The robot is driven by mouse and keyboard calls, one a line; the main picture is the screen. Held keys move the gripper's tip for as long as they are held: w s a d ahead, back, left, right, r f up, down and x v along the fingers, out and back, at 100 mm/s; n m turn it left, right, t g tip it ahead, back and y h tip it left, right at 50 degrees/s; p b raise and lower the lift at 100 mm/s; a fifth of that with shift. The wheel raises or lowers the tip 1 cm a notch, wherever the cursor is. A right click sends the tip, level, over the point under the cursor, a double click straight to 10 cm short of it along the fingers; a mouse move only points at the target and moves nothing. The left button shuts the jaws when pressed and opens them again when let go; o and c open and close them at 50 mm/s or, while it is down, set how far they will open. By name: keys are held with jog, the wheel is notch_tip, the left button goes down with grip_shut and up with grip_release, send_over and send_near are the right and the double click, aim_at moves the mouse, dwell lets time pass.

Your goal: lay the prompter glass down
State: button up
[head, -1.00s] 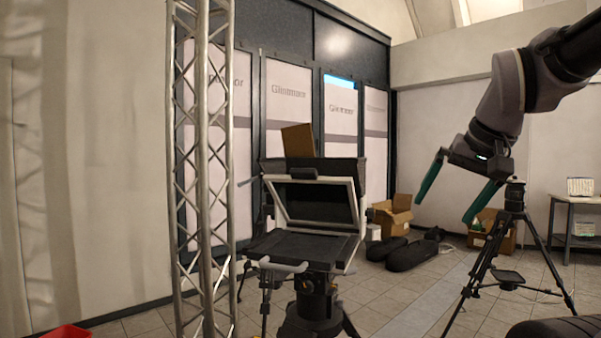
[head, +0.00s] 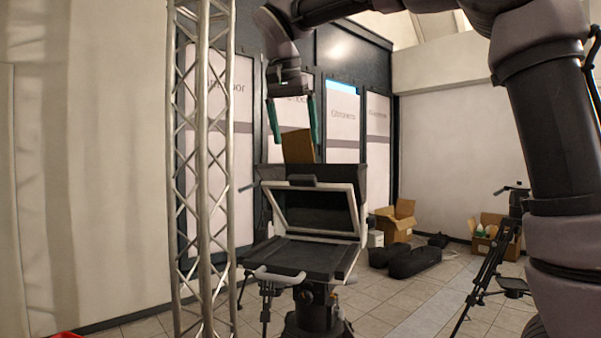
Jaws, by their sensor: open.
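The prompter glass (head: 318,210) is a dark pane in a pale frame, standing tilted up above the flat black tray (head: 298,255) of the prompter rig. A dark hood (head: 340,179) is behind it. My gripper (head: 295,141) is open, with its two green fingers pointing down, above the rig. It is above the glass frame in the picture and apart from it. A brown board (head: 298,146) rises behind the hood and shows between the fingertips. I cannot tell whether the fingers are in front of it, and nothing is seen gripped.
A metal truss column (head: 205,200) stands close to the left of the rig. Cardboard boxes (head: 396,228), black bags (head: 405,261) and a tripod (head: 490,265) are on the right.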

aim_at(301, 175)
jog(key=x, duration=1)
grip_shut()
jog(key=shift+s+f, duration=0.1)
jog(key=shift+s, duration=0.05)
